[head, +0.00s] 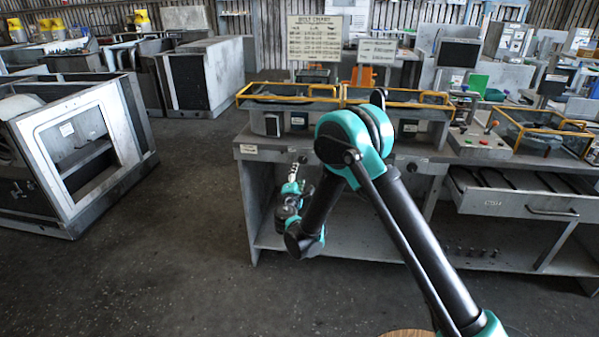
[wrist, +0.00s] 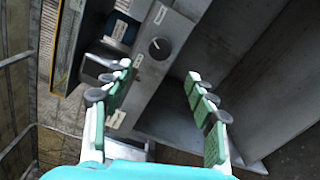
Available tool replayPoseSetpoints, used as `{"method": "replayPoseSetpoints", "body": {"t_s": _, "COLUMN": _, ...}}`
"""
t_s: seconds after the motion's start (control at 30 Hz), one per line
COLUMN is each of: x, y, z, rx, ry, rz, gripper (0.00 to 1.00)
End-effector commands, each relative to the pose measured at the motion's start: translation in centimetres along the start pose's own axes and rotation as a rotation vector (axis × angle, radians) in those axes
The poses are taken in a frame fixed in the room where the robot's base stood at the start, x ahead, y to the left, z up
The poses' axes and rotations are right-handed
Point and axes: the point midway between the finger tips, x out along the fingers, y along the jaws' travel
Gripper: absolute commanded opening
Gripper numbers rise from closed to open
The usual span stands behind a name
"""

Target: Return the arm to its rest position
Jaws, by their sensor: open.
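My gripper (wrist: 158,82) is open in the wrist view, with its two green-padded fingers apart and nothing between them. In the head view my gripper (head: 293,172) is small, in front of the left part of the workbench (head: 258,160), and its fingers are hard to make out. My teal and black arm (head: 355,140) is bent, rising from the lower right to a high elbow and folding down to the left toward the bench front. In the wrist view a grey panel with a black knob (wrist: 159,48) lies beyond the fingertips.
An open drawer (head: 515,200) juts from the bench at right. Yellow-railed trays (head: 290,98) sit on the bench top. A grey cabinet with a window opening (head: 85,150) stands at left. The floor (head: 190,240) between cabinet and bench is clear.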

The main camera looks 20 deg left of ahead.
Motion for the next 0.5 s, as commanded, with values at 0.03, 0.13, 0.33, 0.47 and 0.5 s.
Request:
{"method": "replayPoseSetpoints", "body": {"t_s": 0.03, "x": -0.36, "y": 0.00, "z": 0.03, "rx": 0.000, "ry": 0.000, "rz": 0.000, "gripper": 0.57}}
{"method": "replayPoseSetpoints", "body": {"t_s": 0.13, "x": -0.67, "y": 0.00, "z": 0.05, "rx": 0.000, "ry": -0.001, "rz": 0.000, "gripper": 0.57}}
{"method": "replayPoseSetpoints", "body": {"t_s": 0.33, "x": -0.70, "y": 0.00, "z": 0.04, "rx": 0.000, "ry": 0.000, "rz": 0.000, "gripper": 0.57}}
{"method": "replayPoseSetpoints", "body": {"t_s": 0.47, "x": -0.69, "y": 0.00, "z": 0.03, "rx": 0.000, "ry": 0.000, "rz": 0.000, "gripper": 0.57}}
{"method": "replayPoseSetpoints", "body": {"t_s": 0.5, "x": -0.68, "y": 0.00, "z": 0.03, "rx": 0.000, "ry": 0.000, "rz": 0.000, "gripper": 0.57}}
